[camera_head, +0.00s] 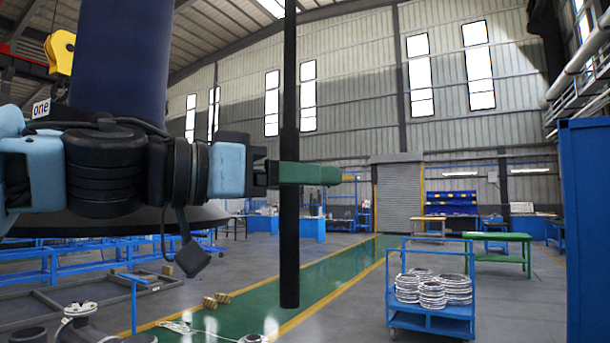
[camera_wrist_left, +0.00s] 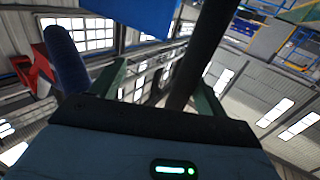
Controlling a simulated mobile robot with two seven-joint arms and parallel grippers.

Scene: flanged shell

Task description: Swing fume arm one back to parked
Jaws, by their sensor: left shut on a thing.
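A thick dark blue hose (camera_head: 122,60) hangs at the upper left, above a wide black hood (camera_head: 110,222) partly hidden behind my left arm. A white tag reading "one" (camera_head: 41,108) shows beside the hose. A long dark upright pole (camera_head: 289,240) comes down from above the view and ends freely above the floor. My left gripper (camera_head: 310,173), with green fingers, is shut on this pole partway up. In the left wrist view, the pole (camera_wrist_left: 205,50) runs between the two fingers, and the blue hose (camera_wrist_left: 66,60) is at the left. Any join between pole and hood is hidden. My right gripper is not in view.
A blue cart (camera_head: 432,320) with stacked metal rings stands at the right. A green table (camera_head: 498,240) is behind it, and a tall blue cabinet (camera_head: 590,220) is at the right edge. A yellow block (camera_head: 60,52) hangs at the upper left. The green floor lane (camera_head: 335,275) is mostly clear.

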